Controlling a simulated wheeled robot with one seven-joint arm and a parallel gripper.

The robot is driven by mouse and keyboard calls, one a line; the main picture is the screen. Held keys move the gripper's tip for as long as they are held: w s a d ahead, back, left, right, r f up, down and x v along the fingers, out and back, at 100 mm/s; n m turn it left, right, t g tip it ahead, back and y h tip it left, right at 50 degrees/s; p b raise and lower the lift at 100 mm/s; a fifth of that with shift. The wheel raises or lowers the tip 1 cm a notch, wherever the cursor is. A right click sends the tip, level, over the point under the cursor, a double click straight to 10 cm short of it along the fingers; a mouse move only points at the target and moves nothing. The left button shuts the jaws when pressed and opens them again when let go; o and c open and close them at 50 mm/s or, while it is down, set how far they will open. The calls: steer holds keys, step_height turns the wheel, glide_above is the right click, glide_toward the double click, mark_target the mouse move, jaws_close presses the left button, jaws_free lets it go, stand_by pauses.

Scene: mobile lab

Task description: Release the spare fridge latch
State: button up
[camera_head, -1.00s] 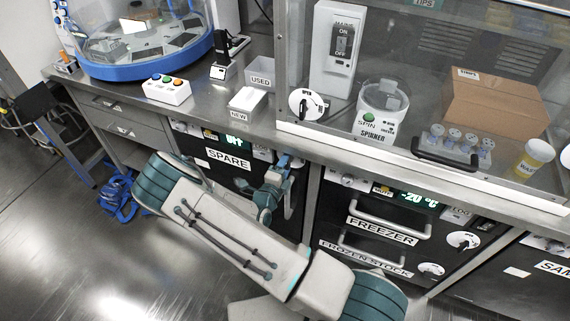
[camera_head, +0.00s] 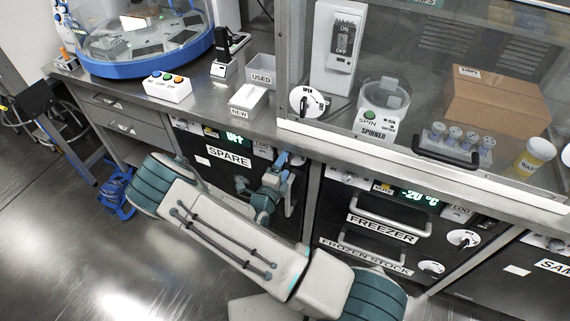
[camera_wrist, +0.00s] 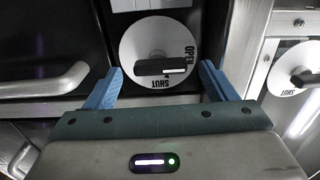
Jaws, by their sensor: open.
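The spare fridge (camera_head: 205,150) is a dark unit under the counter, labelled SPARE, in the head view. Its latch (camera_wrist: 160,66) is a white round dial with a dark bar handle and the words OPEN and SHUT, in the wrist view. The bar lies about level across the dial. My gripper (camera_wrist: 160,82) is open, with its two blue fingers on either side of the dial's lower part. The fingers look apart from the bar; the exact gap in depth cannot be told.
A pale bar handle (camera_wrist: 45,82) is left of the dial in the wrist view. Another dial (camera_wrist: 290,70) is at the right. In the head view, the freezer (camera_head: 375,215) stands right of the spare fridge, under the counter edge (camera_head: 300,140). Open floor lies at left.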

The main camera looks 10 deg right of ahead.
steer(key=v, duration=1.2)
steer(key=s+d+r+m+g+h+p, duration=0.1)
steer(key=s+d+r+m+g, duration=0.5)
steer(key=m, duration=0.7)
steer(key=s+d+r+m+g+p, duration=0.15)
steer(key=d+r+m+g, duration=0.35)
steer(key=r+m+g, duration=0.55)
steer(key=s+a+r+m+t+y, duration=0.1)
steer(key=s+r+m+y, duration=0.2)
steer(key=m, duration=0.5)
steer(key=s+r+m+t+y+p, duration=0.1)
steer(key=s+r+m+t+y, duration=0.1)
steer(key=r+m, duration=0.5)
steer(key=s+a+r+m+t+y, duration=0.1)
steer(key=s+r+m+y, duration=0.2)
steer(key=r+m+y, duration=0.2)
steer(key=shift+s+a+r+m+t+y+p, duration=0.35)
steer(key=shift+m+y, duration=0.45)
steer(key=shift+m, duration=1.05)
